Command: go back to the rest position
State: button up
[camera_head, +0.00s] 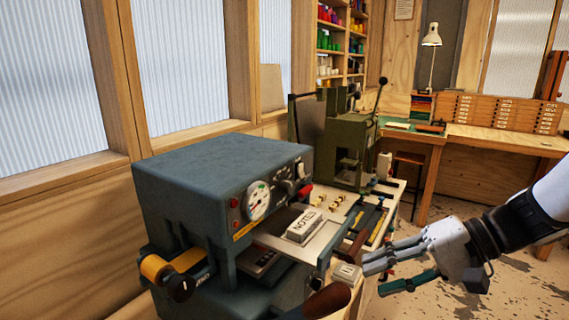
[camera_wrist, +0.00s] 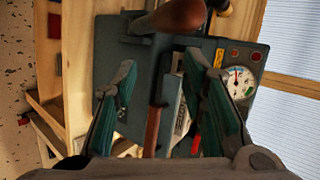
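My gripper (camera_head: 374,277) is at the right of the head view, beside the front of a blue-grey machine (camera_head: 215,170). Its two green-padded fingers stand apart, with nothing held between them. In the wrist view the open gripper (camera_wrist: 160,64) has a brown rounded handle (camera_wrist: 178,15) beyond its fingertips. Part of the machine with its round dial (camera_wrist: 238,80) shows to the right of the fingers there. A gold roll (camera_head: 170,268) with a dark end knob sits at the machine's lower left.
A block marked NOTES (camera_head: 303,226) lies on the machine's plate. A green press (camera_head: 347,145) stands behind on the bench. Speckled floor (camera_head: 520,270) shows open at the right.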

jog(key=s+d+r+n+t+h, duration=0.1)
jog(key=s+r+h, duration=0.2)
jog(key=s+h, duration=0.2)
jog(key=s+d+r+n+t+h, duration=0.1)
jog(key=s+r+n+h, duration=0.1)
jog(key=s+h, duration=0.4)
jog(key=shift+s+r+t, duration=0.4)
jog(key=shift+s+r, duration=0.1)
jog(key=shift+s, duration=0.3)
